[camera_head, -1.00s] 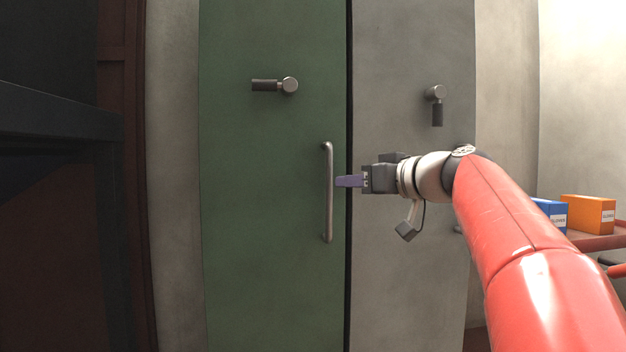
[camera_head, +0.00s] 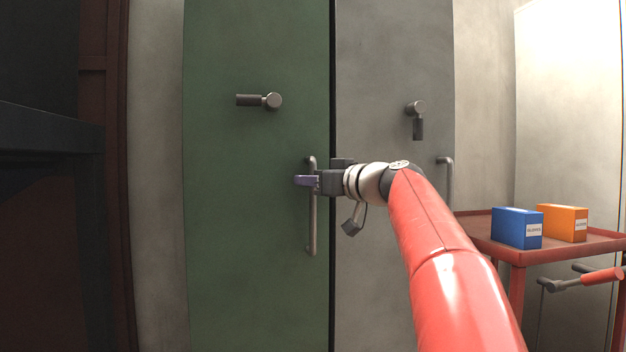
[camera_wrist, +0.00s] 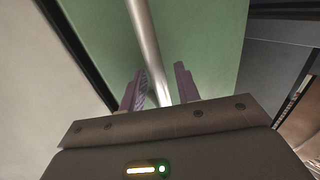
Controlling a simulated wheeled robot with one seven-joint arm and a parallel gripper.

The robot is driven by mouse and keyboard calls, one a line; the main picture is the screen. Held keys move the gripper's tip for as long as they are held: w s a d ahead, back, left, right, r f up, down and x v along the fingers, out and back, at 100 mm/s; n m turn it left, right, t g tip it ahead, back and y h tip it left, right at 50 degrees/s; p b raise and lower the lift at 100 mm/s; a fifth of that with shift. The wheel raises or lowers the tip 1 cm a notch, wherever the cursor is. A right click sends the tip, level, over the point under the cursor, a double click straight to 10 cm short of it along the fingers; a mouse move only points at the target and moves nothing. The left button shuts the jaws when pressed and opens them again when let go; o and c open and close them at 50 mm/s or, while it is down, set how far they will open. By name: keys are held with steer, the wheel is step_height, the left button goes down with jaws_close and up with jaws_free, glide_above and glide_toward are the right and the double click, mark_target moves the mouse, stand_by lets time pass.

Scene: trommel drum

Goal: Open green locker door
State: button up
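The green locker door (camera_head: 250,220) fills the middle left of the head view and looks closed. Its vertical metal bar handle (camera_head: 313,225) is near the door's right edge, and a turn latch (camera_head: 260,101) sits above it, its lever pointing left. My gripper (camera_head: 303,180) is at the upper part of the bar handle. In the wrist view, the handle (camera_wrist: 146,40) runs down between the two purple fingers of my gripper (camera_wrist: 162,88). The fingers are apart, with a gap on the handle's right side. The grip's depth on the bar is hard to tell.
A grey locker door (camera_head: 385,280) with its own latch (camera_head: 417,115) and handle (camera_head: 447,180) adjoins on the right. A red cart (camera_head: 518,257) at right carries a blue box (camera_head: 516,228) and an orange box (camera_head: 563,223). A dark structure (camera_head: 50,130) stands at left.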

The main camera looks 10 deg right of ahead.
jaws_close()
